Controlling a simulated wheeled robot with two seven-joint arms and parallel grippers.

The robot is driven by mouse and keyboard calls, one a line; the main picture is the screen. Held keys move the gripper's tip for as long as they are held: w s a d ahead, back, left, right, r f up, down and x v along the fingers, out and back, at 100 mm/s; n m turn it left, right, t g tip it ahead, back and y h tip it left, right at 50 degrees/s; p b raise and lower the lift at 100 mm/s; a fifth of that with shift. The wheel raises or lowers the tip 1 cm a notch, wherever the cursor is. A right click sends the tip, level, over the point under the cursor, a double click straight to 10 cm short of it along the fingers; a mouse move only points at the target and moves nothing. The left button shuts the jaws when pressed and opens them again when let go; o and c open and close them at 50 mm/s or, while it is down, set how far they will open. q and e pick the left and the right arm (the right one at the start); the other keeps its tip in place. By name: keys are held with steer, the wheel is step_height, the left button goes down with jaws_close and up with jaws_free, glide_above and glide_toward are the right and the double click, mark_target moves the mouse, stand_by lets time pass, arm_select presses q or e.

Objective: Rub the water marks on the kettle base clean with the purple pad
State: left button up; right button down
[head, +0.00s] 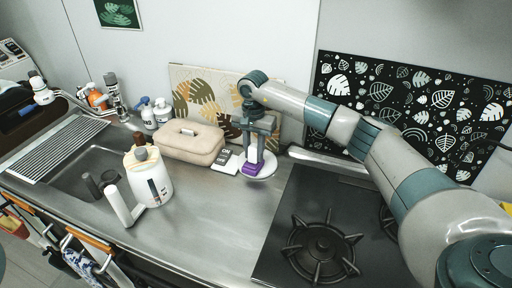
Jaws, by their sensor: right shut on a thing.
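The purple pad (253,168) is held in my right gripper (255,157), which is shut on it and points down. The pad is low over a round white disc, the kettle base (267,172), and appears to touch it. The gripper and pad hide part of the disc, and water marks cannot be made out. My left gripper is not in view.
A beige case (190,141) and a small ON sign (226,161) stand just left of the base. The black hob (315,225) is to the right. A sink with a drying rack (57,147) and bottles are at the left. The front middle counter is clear.

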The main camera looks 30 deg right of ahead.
steer(key=shift+a+f, duration=0.1)
steer(key=shift+a, duration=0.05)
steer(key=shift+w+b, duration=0.1)
steer(key=shift+b, duration=0.25)
